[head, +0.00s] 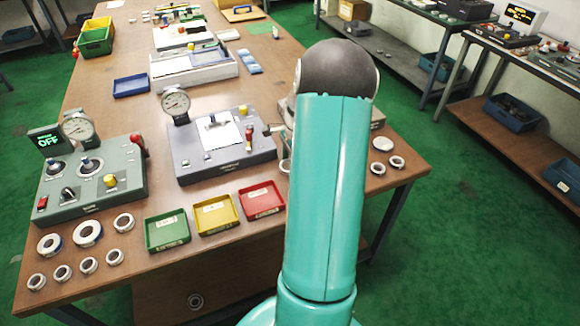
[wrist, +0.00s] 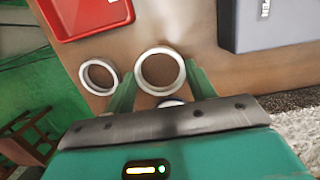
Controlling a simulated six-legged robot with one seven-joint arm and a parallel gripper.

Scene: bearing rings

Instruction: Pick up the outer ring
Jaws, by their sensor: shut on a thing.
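In the wrist view, a pale metal outer ring (wrist: 160,51) sits between the two green fingers of my gripper (wrist: 159,72). The fingers are shut on its left and right sides. Brown table surface shows through its opening. A thinner ring (wrist: 82,78) lies to the left, outside the left finger. A small white round piece (wrist: 171,103) is partly hidden by the gripper body. In the head view my arm hides the gripper. A ring edge (head: 285,167) shows just left of my arm; I cannot tell whether it is the held one.
A red tray (head: 262,201) lies left of my arm, beside yellow (head: 214,215) and green (head: 167,231) trays. Grey (head: 216,165) and green (head: 85,195) instrument boxes stand behind them. Several loose rings lie at the table's front left. Rings (head: 397,162) and a disc (head: 382,143) lie right of my arm.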

